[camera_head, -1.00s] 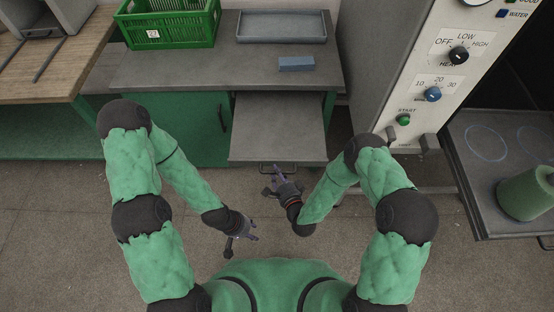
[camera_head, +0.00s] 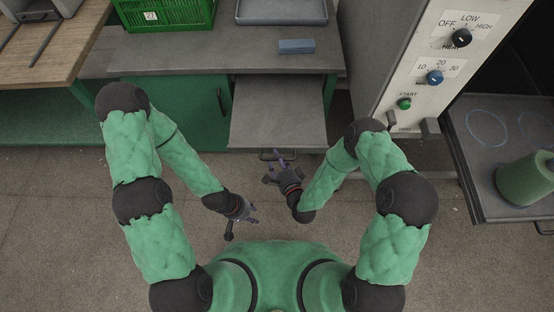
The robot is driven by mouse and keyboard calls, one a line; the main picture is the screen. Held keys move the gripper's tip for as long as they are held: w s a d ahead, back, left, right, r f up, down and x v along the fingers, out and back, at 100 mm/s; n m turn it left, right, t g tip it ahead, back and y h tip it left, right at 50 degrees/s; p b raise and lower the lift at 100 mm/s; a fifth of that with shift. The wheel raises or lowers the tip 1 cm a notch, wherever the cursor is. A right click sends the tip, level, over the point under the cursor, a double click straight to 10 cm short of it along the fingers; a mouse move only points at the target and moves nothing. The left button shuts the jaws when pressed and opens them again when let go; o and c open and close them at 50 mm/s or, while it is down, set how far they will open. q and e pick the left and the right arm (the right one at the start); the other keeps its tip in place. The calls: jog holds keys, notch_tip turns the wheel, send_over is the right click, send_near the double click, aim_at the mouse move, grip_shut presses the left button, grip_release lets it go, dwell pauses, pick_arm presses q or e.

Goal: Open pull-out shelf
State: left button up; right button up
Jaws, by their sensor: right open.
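The grey pull-out shelf (camera_head: 278,112) sticks out from under the grey worktop at the top centre. A dark bar handle (camera_head: 264,155) runs along its front edge and is partly hidden by my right gripper. My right gripper (camera_head: 276,168) is open and empty, just in front of the handle; I cannot tell whether it touches it. My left gripper (camera_head: 247,214) is lower and to the left, over the floor and away from the shelf. Its fingers look spread with nothing between them.
A green crate (camera_head: 165,13), a grey tray (camera_head: 281,10) and a blue block (camera_head: 297,46) are on the worktop (camera_head: 190,55). A control panel with knobs (camera_head: 435,77) stands at the right. The floor (camera_head: 60,220) is clear.

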jog(key=v, duration=1.2)
dwell(0.3)
jog(key=d+f+n+g+h, duration=0.1)
jog(key=d+f+n+g, duration=0.2)
jog(key=f+n+g, duration=0.5)
jog(key=s+d+n+g+h, duration=0.1)
jog(key=s+d+n+g, duration=0.1)
jog(key=s+n+g, duration=0.2)
jog(key=s+g, duration=0.2)
jog(key=s, duration=0.2)
jog(key=shift+d+r, duration=0.2)
